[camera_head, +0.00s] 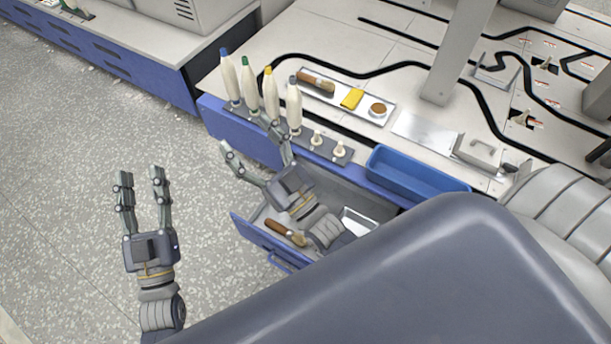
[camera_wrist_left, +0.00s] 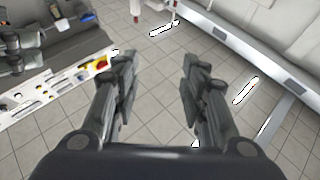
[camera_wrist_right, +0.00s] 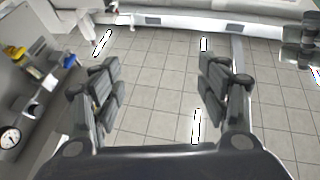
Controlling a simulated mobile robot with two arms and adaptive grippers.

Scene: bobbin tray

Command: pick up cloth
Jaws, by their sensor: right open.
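The folded yellow cloth (camera_head: 352,98) lies on a small metal tray (camera_head: 337,96) on the bench top, between a brush (camera_head: 316,83) and a round tin (camera_head: 378,109). My left gripper (camera_head: 140,176) is open and empty over the floor, well left of the bench; its spread fingers also show in the left wrist view (camera_wrist_left: 158,85). My right gripper (camera_head: 250,140) is open in front of the bobbin row, apart from the cloth; its fingers also show in the right wrist view (camera_wrist_right: 158,85) with nothing between them.
Several upright bobbins with coloured tips, including a green-tipped one (camera_head: 250,90), stand between my right gripper and the tray. A blue bin (camera_head: 415,176) sits at the bench's front edge. Below, an open drawer (camera_head: 256,235) holds another brush (camera_head: 284,231). Black cable track crosses behind the tray.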

